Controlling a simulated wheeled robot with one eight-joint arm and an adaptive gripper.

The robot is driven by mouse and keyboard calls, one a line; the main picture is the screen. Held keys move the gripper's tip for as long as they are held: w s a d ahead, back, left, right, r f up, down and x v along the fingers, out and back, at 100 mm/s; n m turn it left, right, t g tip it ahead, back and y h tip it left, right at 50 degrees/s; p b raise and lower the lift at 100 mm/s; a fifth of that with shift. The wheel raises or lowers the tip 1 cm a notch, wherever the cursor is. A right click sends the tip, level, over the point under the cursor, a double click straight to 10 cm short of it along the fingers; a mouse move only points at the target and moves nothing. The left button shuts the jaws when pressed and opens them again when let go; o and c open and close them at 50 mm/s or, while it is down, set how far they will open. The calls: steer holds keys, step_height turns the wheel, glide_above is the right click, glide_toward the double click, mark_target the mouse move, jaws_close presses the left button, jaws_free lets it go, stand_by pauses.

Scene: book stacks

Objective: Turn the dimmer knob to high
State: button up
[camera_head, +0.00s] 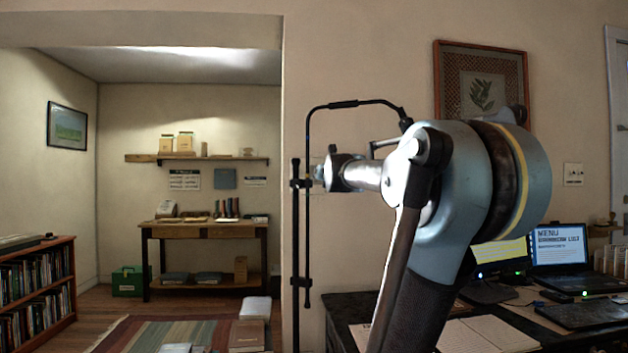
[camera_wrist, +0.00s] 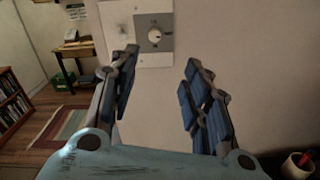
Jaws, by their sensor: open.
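The dimmer knob (camera_wrist: 154,36) is a small round pale knob with a pointer, on a grey square dial face on a white wall plate (camera_wrist: 117,22). It shows at the top middle of the wrist view, with small marks around the dial that are too blurred to read. My gripper (camera_wrist: 162,62) is open, with its blue-padded fingers spread wide below and to either side of the knob. Nothing is between the fingers, and the knob appears beyond the fingertips, apart from them. In the head view my arm (camera_head: 440,190) reaches toward the wall; I cannot make out the knob there.
A thin black stand (camera_head: 295,250) rises near the wall corner beside my arm. A dark desk with a laptop (camera_head: 559,246) and papers is at right. A bookshelf (camera_head: 38,285) and a wooden table (camera_head: 205,230) are at left.

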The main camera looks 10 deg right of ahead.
steer(key=w+n, duration=0.1)
steer(key=w, duration=1.7)
steer(key=shift+a, duration=0.3)
steer(key=shift+r, duration=0.1)
steer(key=shift+a+y, duration=0.1)
steer(key=shift+y, duration=0.2)
jaws_close()
